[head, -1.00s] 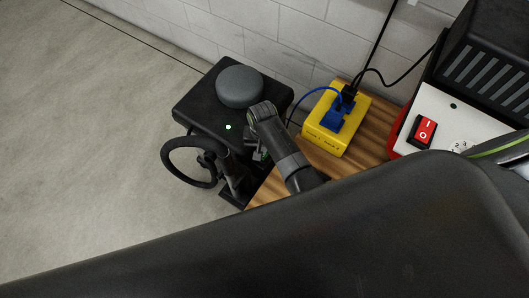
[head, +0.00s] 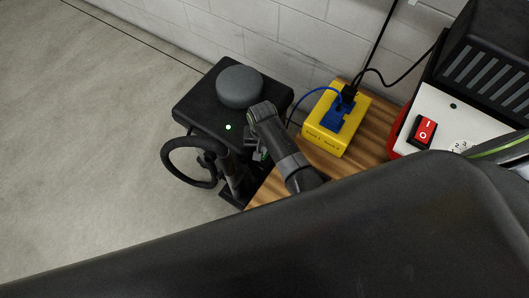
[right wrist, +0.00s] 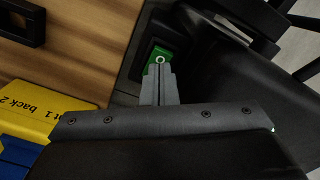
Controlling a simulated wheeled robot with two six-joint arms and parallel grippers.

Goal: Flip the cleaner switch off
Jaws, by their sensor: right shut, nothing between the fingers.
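The cleaner (head: 195,108) is a black box with a grey round cap and a black hose loop, at the wall end of the wooden bench. A small green light glows on its top. Its green switch (right wrist: 161,53), with a white O mark, shows in the right wrist view in a dark recess. My right gripper (right wrist: 160,74) is shut and empty, its fingertips at the lower edge of the switch; I cannot tell whether they touch it. In the head view the right gripper (head: 255,150) is small and partly hidden beside the cleaner. My left gripper is not in view.
A yellow socket box (head: 335,127) with blue and black plugs stands on the wooden bench (head: 375,141). To the right is a machine with a white panel (head: 450,109) and a red rocker switch (head: 424,131). Open floor lies at left.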

